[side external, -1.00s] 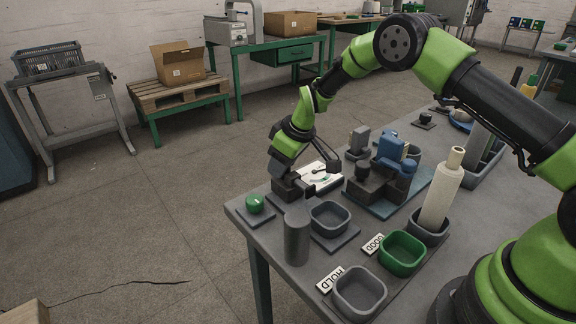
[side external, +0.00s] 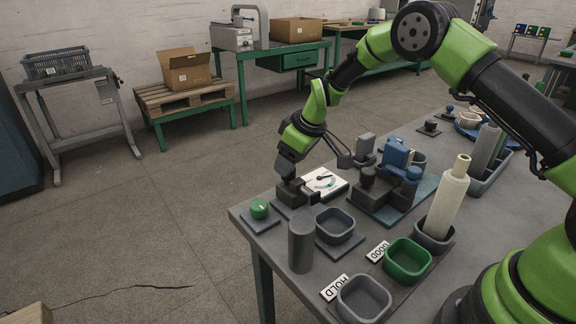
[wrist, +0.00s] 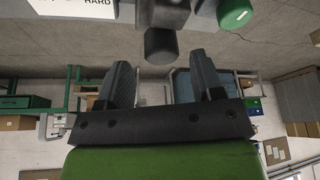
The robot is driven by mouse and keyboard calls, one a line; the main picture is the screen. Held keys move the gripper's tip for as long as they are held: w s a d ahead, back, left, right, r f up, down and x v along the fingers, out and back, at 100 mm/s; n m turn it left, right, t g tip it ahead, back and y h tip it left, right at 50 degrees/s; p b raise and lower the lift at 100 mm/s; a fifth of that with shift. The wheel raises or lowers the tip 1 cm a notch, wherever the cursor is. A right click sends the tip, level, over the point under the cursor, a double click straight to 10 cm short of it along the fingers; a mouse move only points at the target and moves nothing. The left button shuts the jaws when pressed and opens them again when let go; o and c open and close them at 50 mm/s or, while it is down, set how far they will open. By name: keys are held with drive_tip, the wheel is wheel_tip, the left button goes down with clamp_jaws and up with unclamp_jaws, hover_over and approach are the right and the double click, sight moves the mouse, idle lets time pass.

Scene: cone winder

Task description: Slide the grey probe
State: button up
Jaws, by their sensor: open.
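In the wrist view, a short dark grey cylinder (wrist: 160,46), apparently the grey probe, projects from a grey block (wrist: 168,14). My gripper (wrist: 162,62) is open and empty, with the cylinder's end between and just beyond the fingertips. In the side view, my gripper (side external: 287,172) is just above a dark block (side external: 292,192) at the table's far-left corner. The probe cannot be clearly picked out there. A white dial card (side external: 325,184) lies right of the block. Part of a white card reading HARD (wrist: 75,6) shows in the wrist view.
A green knob (side external: 259,208) stands left of the block; it also shows in the wrist view (wrist: 235,13). A grey post (side external: 301,246) and grey tray (side external: 335,224) stand in front. A blue fixture (side external: 396,160) is to the right. Green (side external: 407,262) and grey (side external: 363,300) bins are nearer.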

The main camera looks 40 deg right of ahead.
drive_tip(key=v, duration=0.7)
drive_tip(key=s+a+r+m+t, duration=0.2)
drive_tip(key=s+r+m, duration=0.2)
drive_tip(key=s+r, duration=0.9)
drive_tip(key=s+r+m+t, duration=0.1)
drive_tip(key=s+m, duration=0.3)
drive_tip(key=s, duration=1.1)
drive_tip(key=shift+s+a+r+m, duration=0.3)
drive_tip(key=shift+s+a+r, duration=0.1)
drive_tip(key=shift+r, duration=0.3)
